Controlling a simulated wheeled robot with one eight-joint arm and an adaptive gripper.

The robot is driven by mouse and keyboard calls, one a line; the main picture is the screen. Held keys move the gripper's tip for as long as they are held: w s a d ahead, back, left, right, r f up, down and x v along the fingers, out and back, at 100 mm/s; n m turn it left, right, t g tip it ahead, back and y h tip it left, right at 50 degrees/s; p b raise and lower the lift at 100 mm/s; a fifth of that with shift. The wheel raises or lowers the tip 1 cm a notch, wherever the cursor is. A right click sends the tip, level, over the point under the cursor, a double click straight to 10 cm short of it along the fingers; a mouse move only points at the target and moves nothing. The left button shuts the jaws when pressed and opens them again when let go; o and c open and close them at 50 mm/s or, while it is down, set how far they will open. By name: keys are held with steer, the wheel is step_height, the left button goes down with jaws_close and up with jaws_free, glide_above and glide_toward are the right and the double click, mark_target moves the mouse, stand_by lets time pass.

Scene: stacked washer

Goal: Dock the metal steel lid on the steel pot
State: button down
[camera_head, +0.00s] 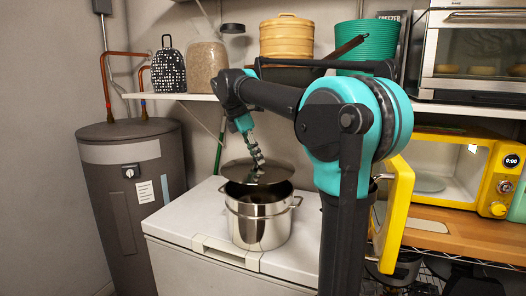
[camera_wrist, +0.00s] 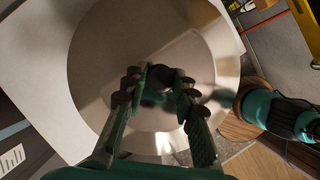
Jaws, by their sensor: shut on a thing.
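The steel pot (camera_head: 262,226) stands upright on the white chest top, open at its rim, with side handles. The round metal lid (camera_head: 257,172) is just above the pot's opening in the head view, with a dark gap under its edge. The lid (camera_wrist: 100,60) fills much of the wrist view and hides most of the pot. My gripper (camera_head: 258,162) comes down from above onto the lid's middle. In the wrist view my gripper's fingers (camera_wrist: 160,82) are closed around the dark knob at the lid's centre.
The white chest top (camera_head: 185,222) has free room left of the pot. A grey tank (camera_head: 130,185) stands at the left. A shelf above holds a bamboo steamer (camera_head: 286,36) and teal bowls (camera_head: 367,38). A yellow microwave (camera_head: 487,170) is at the right.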

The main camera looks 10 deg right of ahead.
mark_target(255, 165)
steer(key=shift+w+d, duration=0.25)
steer(key=shift+w, duration=0.1)
steer(key=shift+f, duration=2.9)
steer(key=shift+f, duration=0.55)
steer(key=c, duration=1.5)
jaws_free()
steer(key=shift+r, duration=0.1)
steer(key=shift+v, duration=5.4)
